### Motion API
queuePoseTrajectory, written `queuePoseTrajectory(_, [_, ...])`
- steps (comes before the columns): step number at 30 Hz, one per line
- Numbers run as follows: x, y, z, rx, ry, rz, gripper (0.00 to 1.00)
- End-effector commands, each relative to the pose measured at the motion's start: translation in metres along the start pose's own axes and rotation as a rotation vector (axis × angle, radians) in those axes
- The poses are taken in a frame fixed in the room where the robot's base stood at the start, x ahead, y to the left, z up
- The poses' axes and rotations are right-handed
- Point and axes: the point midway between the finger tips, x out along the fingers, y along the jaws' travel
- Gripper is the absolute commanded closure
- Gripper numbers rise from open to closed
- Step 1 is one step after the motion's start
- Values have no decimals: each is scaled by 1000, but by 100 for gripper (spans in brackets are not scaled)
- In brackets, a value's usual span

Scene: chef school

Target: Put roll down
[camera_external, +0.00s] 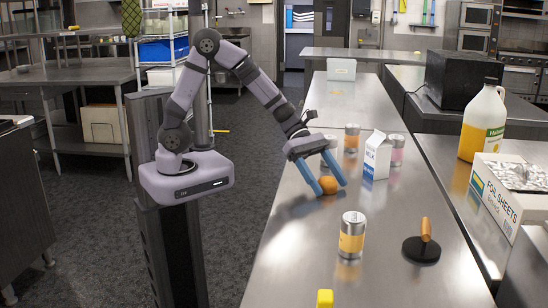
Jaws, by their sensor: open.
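A round orange-brown roll (327,185) rests on the steel counter (300,250), or just at its surface. My gripper (332,188) reaches down over it with two blue fingers. The fingers are spread, one on the left of the roll and one on the right. The left fingertip is close to the roll, and I cannot tell whether it touches.
Behind the roll stand a milk carton (376,156) and cans (351,138) (396,150). In front are another can (351,236), a black disc with a wooden handle (422,248) and a yellow object (325,298). The counter left of the front can is clear.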

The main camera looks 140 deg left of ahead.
Motion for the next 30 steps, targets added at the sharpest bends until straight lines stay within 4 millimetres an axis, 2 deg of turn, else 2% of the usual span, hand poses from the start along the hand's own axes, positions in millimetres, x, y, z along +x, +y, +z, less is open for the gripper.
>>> queuePoseTrajectory(7, [1,0,0,0,0,1,35])
queuePoseTrajectory(12, [1,0,0,0,0,1,74])
queuePoseTrajectory(14, [1,0,0,0,0,1,74])
queuePoseTrajectory(15, [1,0,0,0,0,1,78])
queuePoseTrajectory(23, [-1,0,3,1,-1,1,78])
queuePoseTrajectory(30, [-18,1,26,5,-3,4,78])
